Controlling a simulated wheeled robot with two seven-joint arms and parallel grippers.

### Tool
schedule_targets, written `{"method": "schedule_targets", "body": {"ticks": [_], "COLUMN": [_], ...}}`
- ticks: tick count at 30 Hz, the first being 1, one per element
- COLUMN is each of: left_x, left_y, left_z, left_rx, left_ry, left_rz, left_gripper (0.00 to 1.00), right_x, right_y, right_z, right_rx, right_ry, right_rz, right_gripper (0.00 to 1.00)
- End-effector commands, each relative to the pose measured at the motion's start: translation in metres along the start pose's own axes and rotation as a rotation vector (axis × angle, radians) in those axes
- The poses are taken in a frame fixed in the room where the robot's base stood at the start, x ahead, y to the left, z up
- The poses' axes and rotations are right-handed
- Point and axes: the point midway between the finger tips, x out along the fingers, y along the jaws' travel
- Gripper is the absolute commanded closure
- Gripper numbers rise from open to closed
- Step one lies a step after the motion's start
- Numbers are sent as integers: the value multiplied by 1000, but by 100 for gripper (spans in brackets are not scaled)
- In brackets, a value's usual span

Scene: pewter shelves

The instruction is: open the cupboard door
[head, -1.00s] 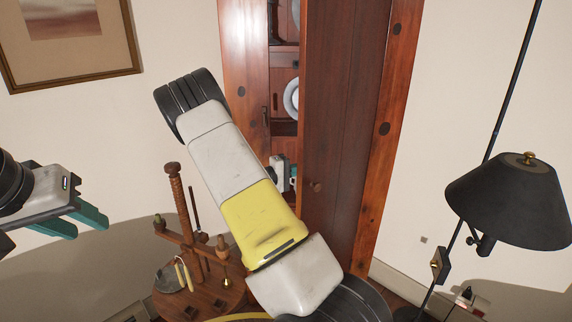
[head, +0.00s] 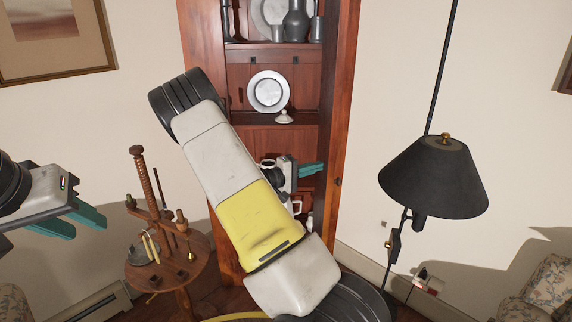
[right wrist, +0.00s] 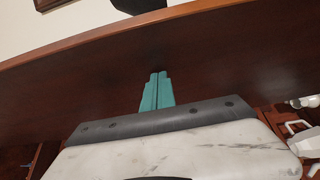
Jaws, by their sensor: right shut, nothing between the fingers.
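The tall reddish-brown cupboard (head: 262,137) stands in the middle of the head view with its shelves exposed. Its door (head: 343,100) is swung out to the right and shows nearly edge-on, with a small knob (head: 338,181). My right gripper (head: 322,168) is in front of the lower shelves, its teal fingers pointing right at the door. In the right wrist view the fingers (right wrist: 157,76) are shut together, with their tips at the brown door panel (right wrist: 220,60); contact is unclear. My left gripper (head: 78,222) is open and empty at the far left.
A round wooden stand (head: 170,265) with a screw post is left of the cupboard. A black floor lamp (head: 433,180) stands to the right. Shelves hold a pewter plate (head: 268,92), dark vessels (head: 296,22) and white cups. A patterned seat (head: 550,285) is at lower right.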

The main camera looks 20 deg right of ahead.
Motion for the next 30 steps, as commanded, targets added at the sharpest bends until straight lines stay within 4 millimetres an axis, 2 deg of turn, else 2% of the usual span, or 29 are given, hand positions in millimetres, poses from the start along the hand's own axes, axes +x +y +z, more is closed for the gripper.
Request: {"method": "schedule_targets", "body": {"ticks": [6,13,30], "left_x": [0,0,0], "left_y": [0,0,0], "left_z": [0,0,0], "left_rx": [0,0,0], "left_ry": [0,0,0], "left_rz": [0,0,0], "left_gripper": [64,64,64], "right_x": [29,48,54], "right_y": [0,0,0], "right_z": [19,30,32], "right_rx": [-1,0,0], "right_ry": [-2,-1,1], "right_rz": [0,0,0], "right_gripper": [100,100,100]}}
